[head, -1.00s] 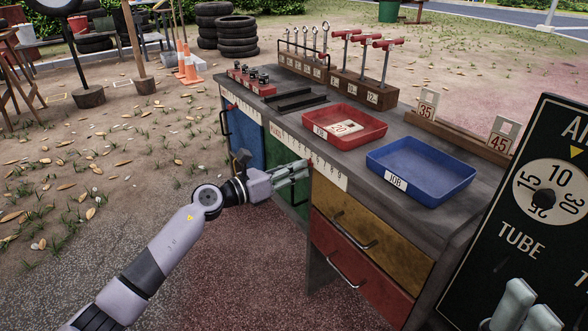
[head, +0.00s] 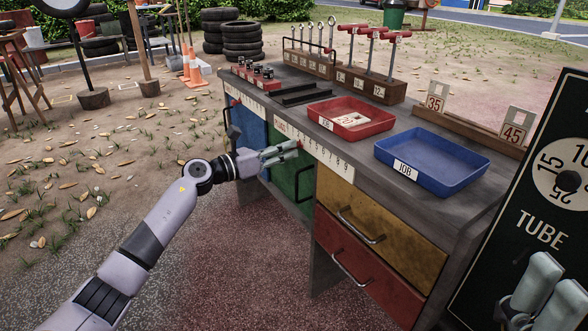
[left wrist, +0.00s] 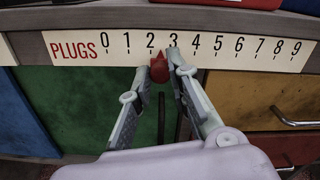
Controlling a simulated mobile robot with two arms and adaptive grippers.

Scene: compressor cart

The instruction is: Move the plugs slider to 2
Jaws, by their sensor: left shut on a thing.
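The plugs scale (left wrist: 76,51) is a white strip numbered 0 to 9 on the bench front; it also shows in the head view (head: 338,166). Its red slider (left wrist: 159,70) has its pointer a little right of the 2, between 2 and 3. My left gripper (left wrist: 160,68) is shut on the slider, one finger on each side; in the head view the left gripper (head: 292,150) hides the slider. My right gripper (head: 537,288) is partly in view at the lower right, away from the bench, and its finger gap is unclear.
A red tray (head: 378,127) and a blue tray (head: 440,175) stand on the bench top. Below the scale are green (head: 283,170), yellow and red fronts with bar handles. A black dial board (head: 530,205) stands at the right.

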